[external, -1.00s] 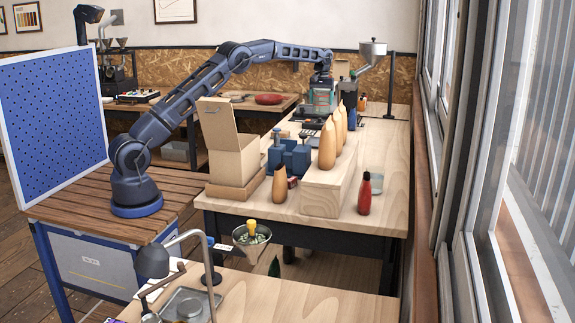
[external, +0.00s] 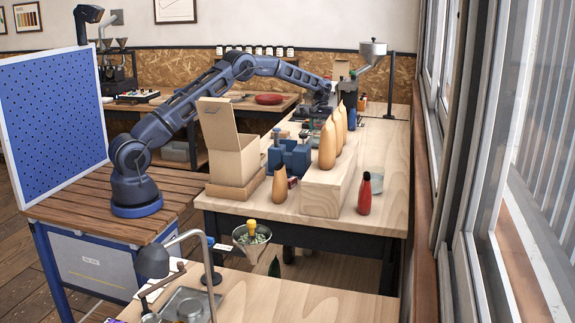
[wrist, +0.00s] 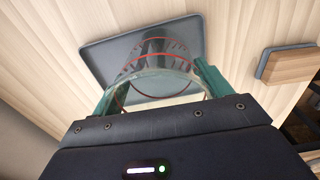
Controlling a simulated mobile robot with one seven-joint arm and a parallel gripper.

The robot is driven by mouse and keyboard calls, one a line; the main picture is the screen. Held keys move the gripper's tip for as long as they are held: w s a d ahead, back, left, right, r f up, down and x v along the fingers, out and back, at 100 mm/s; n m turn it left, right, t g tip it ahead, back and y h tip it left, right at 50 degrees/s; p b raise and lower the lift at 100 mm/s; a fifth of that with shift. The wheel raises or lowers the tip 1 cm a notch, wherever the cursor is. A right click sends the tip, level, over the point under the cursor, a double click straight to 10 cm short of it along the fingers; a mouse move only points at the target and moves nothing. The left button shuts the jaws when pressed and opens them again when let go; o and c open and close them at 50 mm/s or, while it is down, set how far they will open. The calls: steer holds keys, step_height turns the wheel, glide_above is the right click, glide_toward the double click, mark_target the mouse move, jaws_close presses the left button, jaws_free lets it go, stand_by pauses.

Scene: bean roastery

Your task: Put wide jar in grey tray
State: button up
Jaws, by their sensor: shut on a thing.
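The wide jar (wrist: 150,62) is clear glass with red rings. In the wrist view it sits between the two teal fingers of my gripper (wrist: 156,86), which is shut on it. The grey tray (wrist: 98,62) lies on the pale wood table, and the jar overlaps its area in this view. I cannot tell whether the jar's base touches the tray. In the external view my gripper (external: 319,110) is low over the far part of the table, and the jar and tray are mostly hidden there behind nearer objects.
A grey-edged wooden block (wrist: 287,64) lies right of the tray in the wrist view. In the external view, a wooden block (external: 322,192) with tan bottles, a blue fixture (external: 290,157) and an open cardboard box (external: 232,160) stand nearer. A funnel stand (external: 372,50) is at the back right.

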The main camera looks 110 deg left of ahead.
steer(key=shift+f, duration=0.55)
steer(key=shift+f, duration=0.45)
steer(key=o, duration=1.1)
steer(key=shift+c, duration=0.2)
step_height(320, 180, up, 13)
step_height(320, 180, down, 13)
steer(key=shift+f, duration=0.1)
steer(key=shift+r, duration=0.3)
